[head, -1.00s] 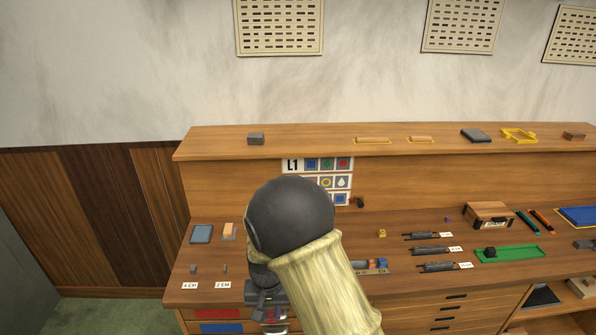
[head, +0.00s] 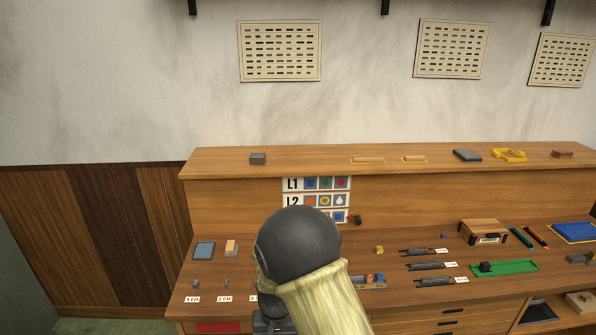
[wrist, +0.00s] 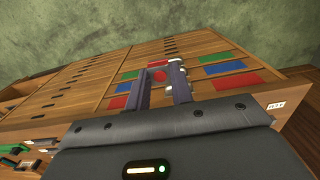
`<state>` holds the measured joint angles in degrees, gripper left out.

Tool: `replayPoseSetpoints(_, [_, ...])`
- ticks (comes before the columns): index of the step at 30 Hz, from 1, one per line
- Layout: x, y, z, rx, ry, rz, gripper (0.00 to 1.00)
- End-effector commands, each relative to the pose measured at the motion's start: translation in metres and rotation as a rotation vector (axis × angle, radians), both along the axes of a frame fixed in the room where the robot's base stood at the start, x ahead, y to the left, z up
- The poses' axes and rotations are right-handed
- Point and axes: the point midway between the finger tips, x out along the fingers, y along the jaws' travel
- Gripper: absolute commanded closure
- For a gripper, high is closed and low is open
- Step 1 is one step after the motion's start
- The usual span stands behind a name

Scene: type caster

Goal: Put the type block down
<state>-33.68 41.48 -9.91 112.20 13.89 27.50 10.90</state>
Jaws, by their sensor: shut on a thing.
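My gripper (wrist: 160,66) shows in the wrist view with its two dark fingers pointing away over the drawer fronts. It is shut on the type block (wrist: 159,76), a small piece with a red round face between the fingers. Most of the block is hidden or too small to make out. In the head view my arm's dark round joint and pale sleeve cover the gripper and the block, above the front left part of the bench.
The wooden bench (head: 215,284) holds a slate-blue pad (head: 204,251), small grey blocks with labels, a blue and orange tray (head: 371,282) and a green tray (head: 505,269). A picture chart (head: 327,200) stands behind my arm. Coloured drawer fronts (wrist: 222,69) lie below the gripper.

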Motion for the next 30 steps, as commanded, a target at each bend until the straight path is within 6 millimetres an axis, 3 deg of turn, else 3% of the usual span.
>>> replayPoseSetpoints(11, [0.018,-0.054,-0.032,-0.006,0.002,-0.017,1.00])
replayPoseSetpoints(24, [0.025,-0.177,-0.099,0.000,0.005,-0.051,1.00])
replayPoseSetpoints(30, [0.022,-0.201,-0.112,0.004,0.000,-0.053,1.00])
